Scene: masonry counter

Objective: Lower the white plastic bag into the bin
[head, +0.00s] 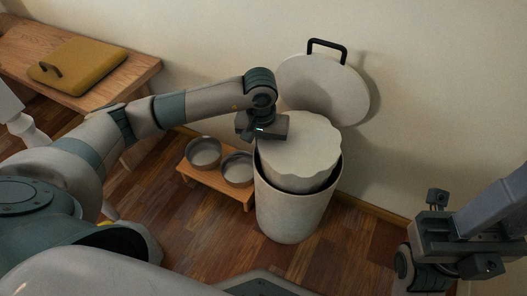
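The white plastic bag (300,148) is a pale bundle with a scalloped edge. Its lower part is inside the mouth of the tall light-grey round bin (293,212), and its top stands above the dark inner rim. My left gripper (262,134) is at the bag's upper left edge, over the bin's left side. Its fingertips are hidden, so I cannot see whether it grips the bag. My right gripper (447,232) is at the lower right, away from the bag and bin. Its finger opening cannot be made out.
A round white lid (322,90) with a black handle leans on the wall behind the bin. A low wooden stand (214,187) with two grey bowls (205,152) is left of it. A wooden bench (95,88) holds a yellow-brown case (78,66). Floor shows right of the bin.

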